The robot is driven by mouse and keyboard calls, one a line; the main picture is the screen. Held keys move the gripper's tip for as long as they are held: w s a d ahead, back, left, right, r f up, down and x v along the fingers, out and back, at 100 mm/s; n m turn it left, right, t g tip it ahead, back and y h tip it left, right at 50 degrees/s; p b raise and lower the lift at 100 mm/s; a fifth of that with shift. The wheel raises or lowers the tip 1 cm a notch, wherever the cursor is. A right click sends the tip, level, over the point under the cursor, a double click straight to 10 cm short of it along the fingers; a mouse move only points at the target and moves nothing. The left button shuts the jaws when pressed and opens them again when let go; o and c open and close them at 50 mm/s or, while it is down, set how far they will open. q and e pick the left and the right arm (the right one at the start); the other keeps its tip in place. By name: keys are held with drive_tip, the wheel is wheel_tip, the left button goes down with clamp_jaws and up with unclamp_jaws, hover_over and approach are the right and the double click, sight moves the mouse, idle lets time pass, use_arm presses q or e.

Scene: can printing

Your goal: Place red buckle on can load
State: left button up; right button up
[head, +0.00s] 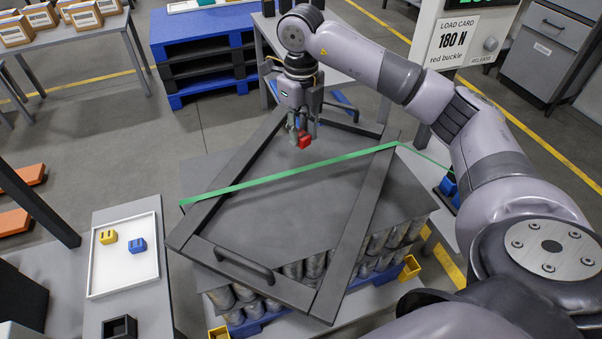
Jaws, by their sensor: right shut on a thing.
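My right gripper (301,128) is shut on the red buckle (305,141), a small red block at its fingertips. It holds the buckle over the far part of the can load; I cannot tell whether the buckle touches the top. The can load (290,185) is a stack of grey cans under a dark top sheet and a dark rectangular frame (345,245) with a handle. A green strap (290,172) runs across it from left to right, nearer to me than the buckle. A load card (453,42) at the upper right reads 180 N, red buckle. My left gripper is not in view.
A white tray (95,280) on the left table holds a yellow buckle (108,237) and a blue buckle (137,245). A small black open box (120,328) stands nearer. Blue and black pallets (205,45) stand behind. Yellow corner pieces (410,268) sit low at the load.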

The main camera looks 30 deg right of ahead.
drive_tip(key=p, duration=0.1)
hover_over(301, 183)
wheel_tip(301, 183, down, 10)
drive_tip(key=shift+r, duration=0.15)
wheel_tip(301, 183, down, 4)
drive_tip(key=shift+f, duration=0.15)
drive_tip(key=shift+f, duration=0.1)
drive_tip(key=o, duration=1)
drive_tip(key=shift+o, duration=0.2)
